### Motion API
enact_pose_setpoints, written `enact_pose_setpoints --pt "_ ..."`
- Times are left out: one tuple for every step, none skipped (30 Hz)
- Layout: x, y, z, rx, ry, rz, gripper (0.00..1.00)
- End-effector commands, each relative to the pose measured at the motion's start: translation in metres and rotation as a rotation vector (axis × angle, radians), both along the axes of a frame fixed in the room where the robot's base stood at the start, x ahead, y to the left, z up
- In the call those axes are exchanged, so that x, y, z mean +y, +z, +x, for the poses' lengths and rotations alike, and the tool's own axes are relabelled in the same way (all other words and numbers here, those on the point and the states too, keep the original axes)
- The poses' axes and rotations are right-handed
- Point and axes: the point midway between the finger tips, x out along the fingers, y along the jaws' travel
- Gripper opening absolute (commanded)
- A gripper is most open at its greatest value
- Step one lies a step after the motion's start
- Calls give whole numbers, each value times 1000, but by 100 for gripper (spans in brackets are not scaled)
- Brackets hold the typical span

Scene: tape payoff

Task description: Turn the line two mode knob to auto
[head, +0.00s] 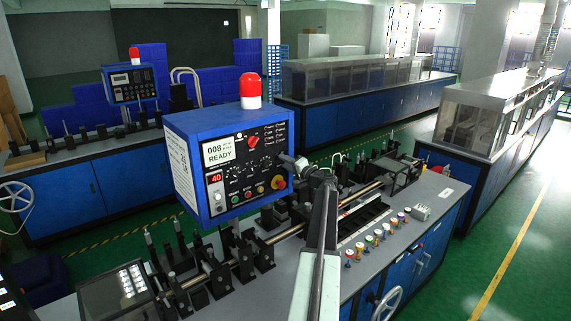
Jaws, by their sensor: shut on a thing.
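A blue control box (181,165) stands near the middle. Its dark panel faces me, with a white display reading 008 and READY, a red 40 readout, a red knob (253,141), small black knobs, push buttons and a red stop button on a yellow base (278,183). My gripper (286,160) reaches the right part of this panel from the right and is shut on what appears to be the mode knob, which its fingertips hide. The pointer position of that knob and its labels are too small or covered to read.
A red beacon (250,90) tops the box. A second blue control box (130,84) stands further back on the left. Below my arm is a grey bench (433,206) with rails, black fixtures and several coloured knobs. Open green floor (520,250) lies at right.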

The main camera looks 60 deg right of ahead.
Motion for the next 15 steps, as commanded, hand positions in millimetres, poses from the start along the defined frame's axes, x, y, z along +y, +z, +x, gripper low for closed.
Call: enact_pose_setpoints --pt "1 0 0 11 2 -28 0" --pt "1 0 0 17 2 -45 0" --pt "1 -1 1 24 1 -66 0" --pt "1 -1 1 29 1 -81 0" --pt "1 -1 1 33 1 -93 0" --pt "1 -1 1 39 1 -111 0" --pt "1 -1 1 42 1 -122 0" --pt "1 -1 1 46 1 -132 0" --pt "1 -1 1 50 1 -144 0" --pt "1 -1 1 52 1 -151 0" --pt "1 -1 1 55 1 -159 0" --pt "1 -1 1 58 1 -167 0" --pt "1 -1 1 59 2 -172 0" --pt "1 -1 1 61 2 -176 0" --pt "1 -1 1 62 2 -180 0"
